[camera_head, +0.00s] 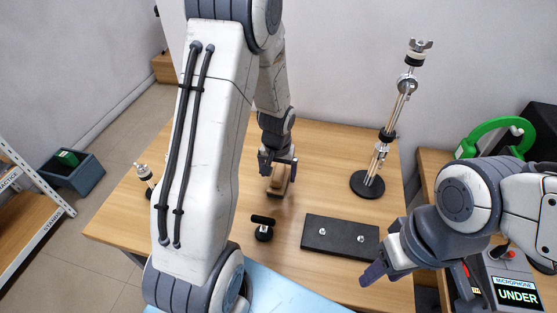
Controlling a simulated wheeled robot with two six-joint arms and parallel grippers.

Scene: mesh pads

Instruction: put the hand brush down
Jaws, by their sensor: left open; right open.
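The hand brush (278,183), a small tan wooden block in this view, is on or just above the wooden table (325,150) near its middle. My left gripper (277,166) points down right over the brush with its fingers at its upper part. It is open; whether a finger touches the brush is too small to tell. The brush's underside is hidden. My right gripper (372,272) is open and empty over the front right of the table, beside the black plate.
A black plate (342,252) with two knobs lies front right. A small black knobbed piece (263,230) stands left of it. A tall metal stand (376,160) rises at the right. A short stand (146,176) is at the left edge. A light blue mat (280,290) lies in front.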

